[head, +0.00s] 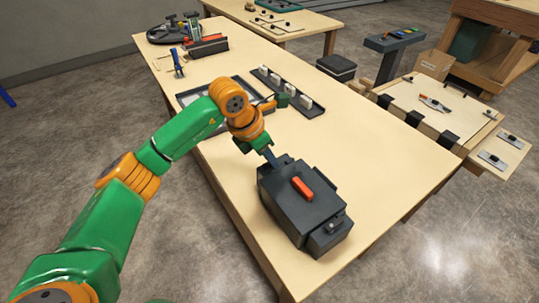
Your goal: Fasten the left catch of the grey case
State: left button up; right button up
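The grey case (288,207) is a dark box with a red-orange handle (302,188) on its lid, standing on the near part of the long table. The catch at that end is hidden or too small to make out. I cannot tell whether the fingers touch the case or are parted. My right gripper is not in view.
The long wooden table (375,150) is clear right of the case. Behind my arm lie a dark-rimmed tray (190,97) and a rack with white blocks (290,88). A side bench (405,97) with black clamps stands at the right.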

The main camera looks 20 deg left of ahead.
pick_arm(q)
grip_shut()
jog(key=shift+n, duration=0.3)
jog(key=n+b, duration=0.1)
jog(key=n+y+b, duration=0.1)
jog(key=n, duration=0.2)
jog(key=shift+d+f+t+y+b, duration=0.1)
jog(key=shift+d+t+y+b, duration=0.15)
jog(key=shift+t+y+b, duration=0.15)
jog(key=n+b, duration=0.1)
jog(key=n, duration=0.1)
jog(key=n+y+b, duration=0.1)
jog(key=n, duration=0.1)
jog(key=n+y, duration=0.1)
jog(key=n, duration=0.1)
jog(key=shift+d+b, duration=0.25)
jog(key=shift+b, duration=0.15)
jog(key=n+y+b, duration=0.1)
jog(key=n, duration=0.2)
jog(key=shift+d, duration=0.15)
jog(key=shift+w+d+r+n+g+y, duration=0.1)
jog(key=shift+n+g+y, duration=0.3)
jog(key=shift+n, duration=0.65)
jog(key=shift+w+d+r+n+g+y, duration=0.1)
jog(key=shift+n+g+y, duration=0.3)
jog(key=shift+n, duration=0.65)
jog(key=o, duration=0.5)
grip_release()
jog(key=shift+a+f, duration=0.1)
